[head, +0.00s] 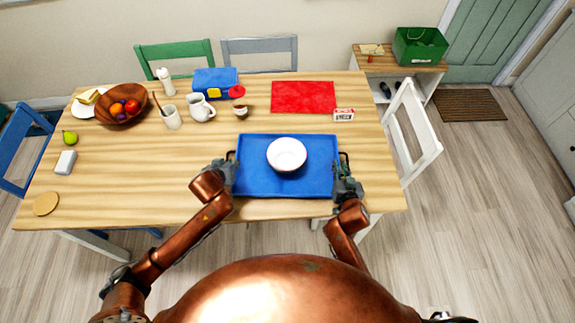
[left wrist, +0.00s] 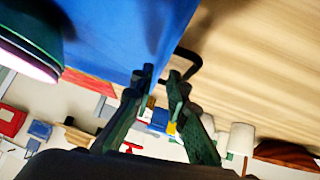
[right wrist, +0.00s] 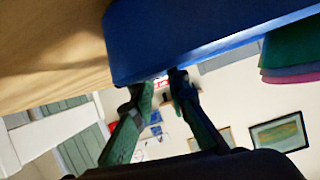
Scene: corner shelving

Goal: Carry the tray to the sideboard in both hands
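The blue tray (head: 255,180) lies flat at the front of the wooden table, with a white bowl (head: 287,154) on it. It has a dark handle at each short side. My left gripper (head: 228,172) is at the tray's left handle; this handle (left wrist: 194,60) runs behind one finger in the left wrist view. My right gripper (head: 346,182) is at the right handle; in the right wrist view its fingers (right wrist: 162,82) are beside the tray's edge (right wrist: 215,52) and hide the handle. Both finger pairs stand close with a narrow gap; whether they clamp the handles is unclear.
The table (head: 130,185) holds a fruit bowl (head: 121,105), a white pitcher (head: 201,108), a blue box (head: 215,82) and a red mat (head: 303,97) behind the tray. A white chair (head: 413,135) stands right. A low sideboard (head: 400,66) with a green crate (head: 420,46) is back right.

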